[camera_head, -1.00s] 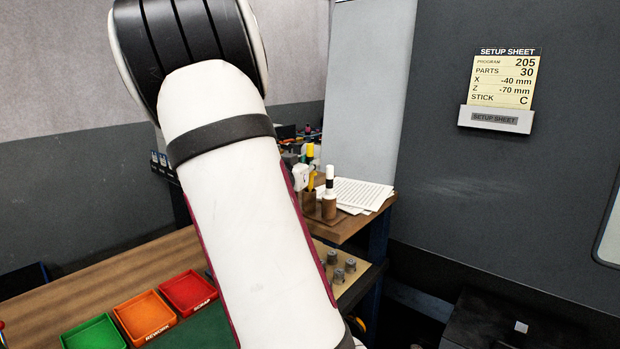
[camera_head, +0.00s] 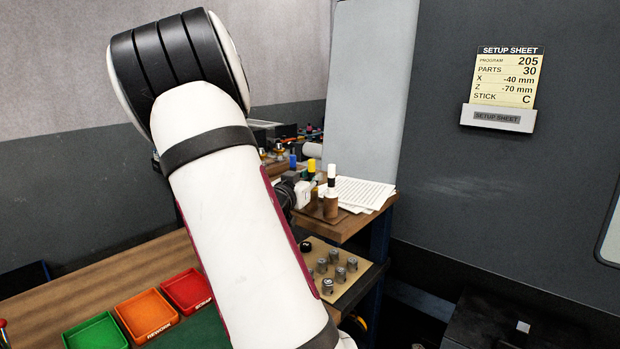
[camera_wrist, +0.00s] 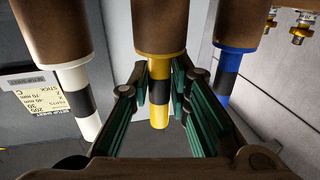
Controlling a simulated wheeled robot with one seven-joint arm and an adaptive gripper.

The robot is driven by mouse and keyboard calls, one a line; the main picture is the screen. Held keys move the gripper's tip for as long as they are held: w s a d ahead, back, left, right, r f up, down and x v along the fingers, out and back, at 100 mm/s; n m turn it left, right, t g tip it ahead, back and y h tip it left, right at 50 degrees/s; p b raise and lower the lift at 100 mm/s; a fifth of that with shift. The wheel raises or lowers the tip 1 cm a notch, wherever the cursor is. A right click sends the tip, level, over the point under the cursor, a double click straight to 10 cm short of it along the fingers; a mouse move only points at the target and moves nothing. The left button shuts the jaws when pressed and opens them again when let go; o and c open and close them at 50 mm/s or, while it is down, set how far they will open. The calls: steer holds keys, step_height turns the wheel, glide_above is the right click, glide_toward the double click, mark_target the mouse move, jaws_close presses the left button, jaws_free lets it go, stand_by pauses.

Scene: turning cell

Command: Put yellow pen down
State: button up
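The yellow pen (camera_wrist: 158,65), with a black band, stands in a brown wooden holder (camera_wrist: 145,25) in the upside-down wrist view. My gripper (camera_wrist: 168,95) has its green-padded fingers spread on either side of the pen, with gaps between pads and pen. In the head view the yellow pen's top (camera_head: 311,165) shows above my gripper (camera_head: 303,190), and its lower part is hidden.
A white pen (camera_wrist: 80,95) and a blue pen (camera_wrist: 230,75) stand in holders on either side. Papers (camera_head: 358,192) lie right of the holders on the wooden stand. Green, orange and red trays (camera_head: 187,289) and grey parts (camera_head: 334,265) are in front, lower down.

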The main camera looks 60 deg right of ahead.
steer(key=shift+o, duration=0.7)
steer(key=shift+r, duration=0.1)
